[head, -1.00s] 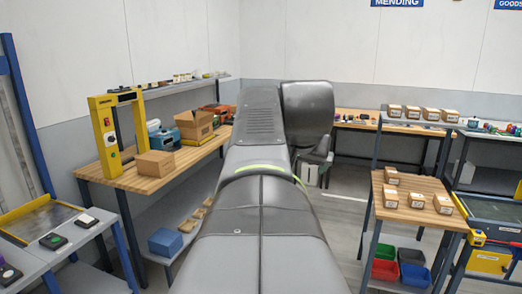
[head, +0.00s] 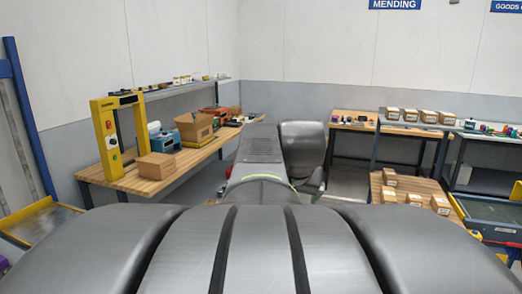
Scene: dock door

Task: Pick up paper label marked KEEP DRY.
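I cannot make out a paper label marked KEEP DRY in the head view. Several small brown boxes with pale labels stand on the right-hand wooden table (head: 405,182), and their print is too small to read. More such boxes (head: 410,115) stand in a row further back. My own dark grey arm fills the lower middle of the view and hides much of the floor and the nearer benches. My gripper is not in view.
A wooden bench (head: 190,163) on the left holds a yellow frame (head: 106,135), a closed carton (head: 157,166) and an open carton (head: 195,127). A back bench (head: 352,127) stands under the MENDING sign (head: 395,4). A yellow-edged tray (head: 492,211) is at right.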

